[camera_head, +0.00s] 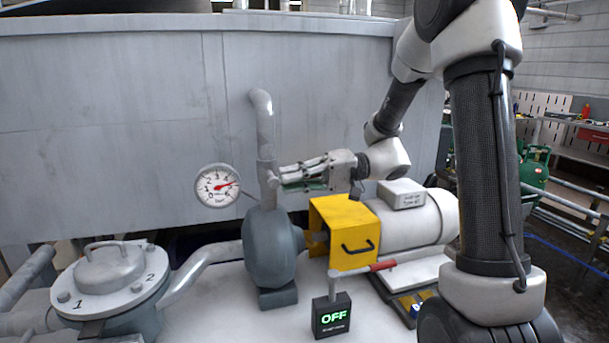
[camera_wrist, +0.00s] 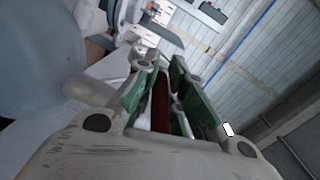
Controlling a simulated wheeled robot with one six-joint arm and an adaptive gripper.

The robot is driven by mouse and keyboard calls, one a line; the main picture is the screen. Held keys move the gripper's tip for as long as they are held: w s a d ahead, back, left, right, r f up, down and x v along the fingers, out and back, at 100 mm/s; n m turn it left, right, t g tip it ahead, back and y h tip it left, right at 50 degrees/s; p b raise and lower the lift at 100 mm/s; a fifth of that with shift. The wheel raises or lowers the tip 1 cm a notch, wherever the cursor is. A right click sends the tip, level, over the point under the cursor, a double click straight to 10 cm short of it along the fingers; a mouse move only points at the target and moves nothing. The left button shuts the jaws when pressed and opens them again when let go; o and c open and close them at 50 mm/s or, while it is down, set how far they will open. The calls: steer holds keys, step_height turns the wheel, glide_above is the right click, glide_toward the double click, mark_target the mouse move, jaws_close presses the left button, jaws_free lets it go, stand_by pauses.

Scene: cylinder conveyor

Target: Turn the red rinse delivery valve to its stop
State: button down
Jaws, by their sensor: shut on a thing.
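The red rinse delivery valve handle shows as a dark red bar (camera_wrist: 160,103) between the finger pads in the wrist view. My gripper (camera_head: 284,179) is at the upright grey pipe (camera_head: 264,125) above the pump, reaching in from the right. Its green-padded fingers (camera_wrist: 167,92) are shut on the red handle. In the head view the fingers hide the handle, so its angle to the pipe cannot be told there.
A round gauge (camera_head: 218,186) sits left of the pipe. Below are the grey pump (camera_head: 270,248), yellow guard (camera_head: 342,233), motor (camera_head: 425,220), a red-gripped lever (camera_head: 383,266) and a black box reading OFF (camera_head: 331,316). A lidded strainer (camera_head: 112,280) stands at left.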

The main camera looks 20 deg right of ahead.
steer(key=shift+f+y, duration=0.25)
steer(key=shift+y, duration=0.25)
steer(key=c, duration=1.5)
jaws_free()
steer(key=shift+c, duration=0.2)
steer(key=shift+o, duration=0.5)
steer(key=shift+d+f, duration=0.1)
steer(key=shift+d, duration=0.2)
steer(key=d, duration=1.1)
steer(key=shift+d, duration=0.25)
